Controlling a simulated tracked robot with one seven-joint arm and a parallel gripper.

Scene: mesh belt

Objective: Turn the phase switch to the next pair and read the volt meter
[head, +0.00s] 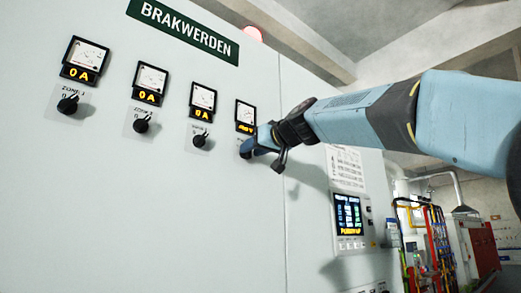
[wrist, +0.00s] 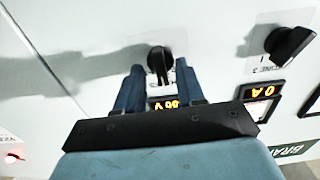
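The volt meter (head: 245,113) is the rightmost of the dial meters on the pale cabinet in the head view. Its amber readout ends in a V, but I cannot read the figures surely; in the wrist view the readout (wrist: 168,104) is upside down and partly covered. The black phase switch (wrist: 159,60) shows in the wrist view below that meter, its handle pointing toward the readout. My gripper (wrist: 160,72) is open, its two blue fingers on either side of the switch with gaps showing. In the head view my gripper (head: 250,148) hides most of the switch.
Similar black knobs (head: 68,104) sit under the other meters, which read 0 A. The nearest one (wrist: 289,43) is right of my fingers in the wrist view. A lit control panel (head: 348,216) is lower right on the cabinet. Pipes and red equipment stand farther right.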

